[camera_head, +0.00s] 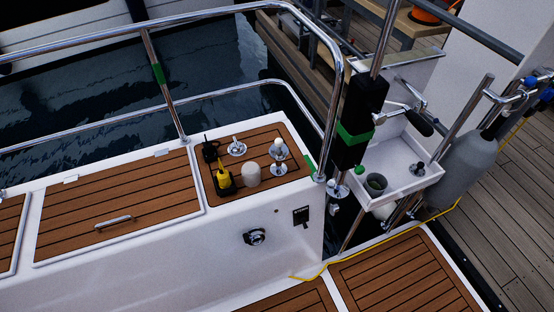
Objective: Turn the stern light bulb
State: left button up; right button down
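On the small teak panel at the stern corner stands a short metal fitting (279,155) with a round white top (279,143), which looks like the stern light with its bulb. It is upright. A pale grey dome-shaped piece (251,174), perhaps a cover, stands apart just left of it. A low chrome fitting (236,147) with a short upright stub sits behind the dome. Whether the bulb is seated fully cannot be told at this size. Neither of my grippers shows in the head view.
A yellow and black device (224,180) stands left of the dome. A steel rail (160,22) arches over the deck. A black box with a green band (355,120) and a white tray (405,175) with a cup (376,184) stand to the right. Dark water lies behind.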

aim_at(278, 142)
jog(key=u, duration=0.05)
jog(key=k, duration=0.7)
jog(key=z, duration=0.95)
jog(key=i, duration=1.5)
jog(key=u, duration=0.6)
